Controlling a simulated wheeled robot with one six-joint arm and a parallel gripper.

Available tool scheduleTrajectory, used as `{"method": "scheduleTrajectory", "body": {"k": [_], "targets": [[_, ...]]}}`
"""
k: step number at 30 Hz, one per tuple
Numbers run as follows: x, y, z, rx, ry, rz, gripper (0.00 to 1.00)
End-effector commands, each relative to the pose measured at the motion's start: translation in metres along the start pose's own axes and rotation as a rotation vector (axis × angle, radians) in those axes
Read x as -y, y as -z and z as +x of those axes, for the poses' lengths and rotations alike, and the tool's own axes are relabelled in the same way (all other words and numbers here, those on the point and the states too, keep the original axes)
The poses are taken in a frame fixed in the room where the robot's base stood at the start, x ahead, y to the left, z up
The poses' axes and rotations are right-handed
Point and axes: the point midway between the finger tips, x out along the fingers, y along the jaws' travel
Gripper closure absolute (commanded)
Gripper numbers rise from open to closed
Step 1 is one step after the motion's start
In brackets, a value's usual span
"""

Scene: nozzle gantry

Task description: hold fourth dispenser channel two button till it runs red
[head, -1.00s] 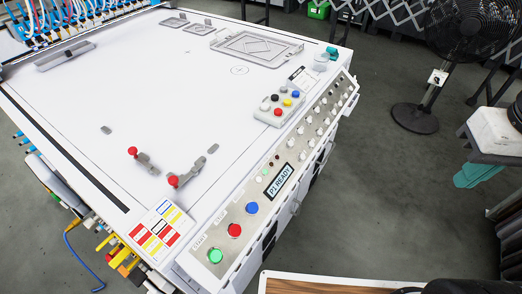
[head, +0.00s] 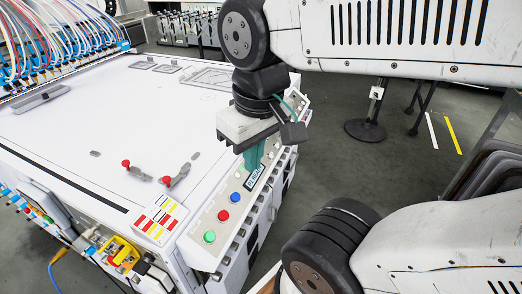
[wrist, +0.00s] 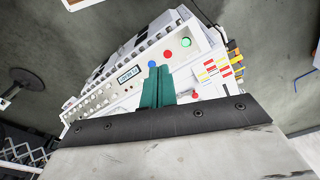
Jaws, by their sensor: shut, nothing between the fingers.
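My gripper (head: 253,164) hangs above the control panel of the white machine, its teal fingers shut and empty. In the head view the fingers overlap the display's upper end. In the wrist view my fingers (wrist: 158,72) point at the panel near the blue button (wrist: 152,64); contact cannot be told. The panel carries a green button (head: 210,237), a red button (head: 223,216), a blue button (head: 235,197) and a small lit display (head: 254,179), also seen in the wrist view (wrist: 128,76). I cannot pick out a fourth dispenser or its channel two button.
Colored tubes (head: 65,40) run to blue fittings at the back left. Two red-tipped clamps (head: 137,170) stand on the white tabletop (head: 80,130), which is mostly clear. Small knobs (wrist: 90,103) line the panel. A fan stand (head: 367,130) is on the floor behind. My arm covers the upper right.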

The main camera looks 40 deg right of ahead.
Motion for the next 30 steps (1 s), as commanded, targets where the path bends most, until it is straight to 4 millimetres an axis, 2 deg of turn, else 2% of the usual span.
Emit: {"method": "scheduleTrajectory", "body": {"k": [11,16,20,23,26,29,30], "targets": [[0.002,0.004,0.004,0.032,0.035,0.037,1.0],[0.004,0.024,0.021,0.149,0.205,0.219,1.0],[0.001,0.055,0.038,0.236,0.417,0.439,1.0],[-0.012,0.084,0.051,0.268,0.588,0.623,1.0],[-0.037,0.115,0.065,0.267,0.762,0.818,1.0],[-0.075,0.143,0.081,0.236,0.933,1.019,1.0],[-0.093,0.153,0.089,0.215,1.0,1.102,1.0]]}}
